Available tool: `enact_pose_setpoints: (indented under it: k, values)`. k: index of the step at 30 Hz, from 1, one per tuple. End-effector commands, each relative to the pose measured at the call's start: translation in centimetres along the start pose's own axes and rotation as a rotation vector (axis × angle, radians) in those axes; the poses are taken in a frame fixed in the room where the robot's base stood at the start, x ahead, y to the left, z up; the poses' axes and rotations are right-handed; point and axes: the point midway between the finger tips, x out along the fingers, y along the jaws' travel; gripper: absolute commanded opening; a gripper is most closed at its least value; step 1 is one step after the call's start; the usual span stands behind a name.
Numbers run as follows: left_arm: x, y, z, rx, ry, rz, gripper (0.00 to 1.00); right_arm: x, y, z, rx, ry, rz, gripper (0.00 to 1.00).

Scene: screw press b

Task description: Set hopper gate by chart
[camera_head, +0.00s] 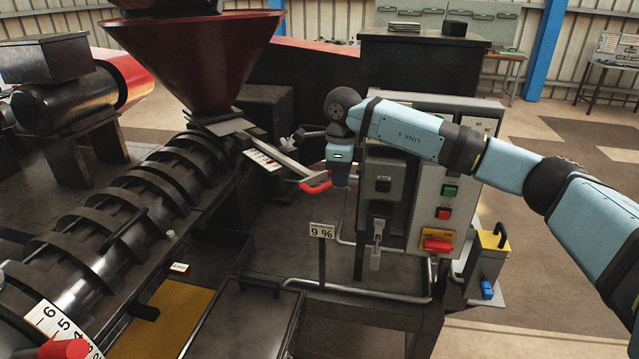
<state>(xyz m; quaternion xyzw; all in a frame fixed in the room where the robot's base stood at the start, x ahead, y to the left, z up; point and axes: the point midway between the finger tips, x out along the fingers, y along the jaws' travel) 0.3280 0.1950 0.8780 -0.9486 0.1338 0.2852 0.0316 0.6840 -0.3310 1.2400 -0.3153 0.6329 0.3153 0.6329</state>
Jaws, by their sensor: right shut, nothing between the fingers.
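The dark red hopper (195,60) stands above the black screw barrel. Below its neck, a grey gate lever (277,157) runs out to the right and ends in a red handle (316,186). A white scale label (262,160) lies beside the lever, its marks too small to read. A small sign (321,231) reads "9 %". My right gripper (287,142) is shut and empty, apparently just behind and above the lever, with its wrist close to the red handle. I cannot tell whether they touch. My left gripper is not in view.
A grey control box (425,190) with green and red buttons and a red switch stands right of the lever, behind my right arm. A bent metal rail (350,295) runs below.

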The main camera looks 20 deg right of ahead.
Motion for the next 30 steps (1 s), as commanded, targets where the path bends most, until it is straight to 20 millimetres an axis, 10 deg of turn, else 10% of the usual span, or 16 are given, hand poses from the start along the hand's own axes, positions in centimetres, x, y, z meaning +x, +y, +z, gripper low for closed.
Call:
enact_pose_setpoints:
  k: [30]
  values:
    - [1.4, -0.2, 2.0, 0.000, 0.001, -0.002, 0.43, 4.0, 0.0, 0.0, 0.000, 0.000, 0.000, 0.00]
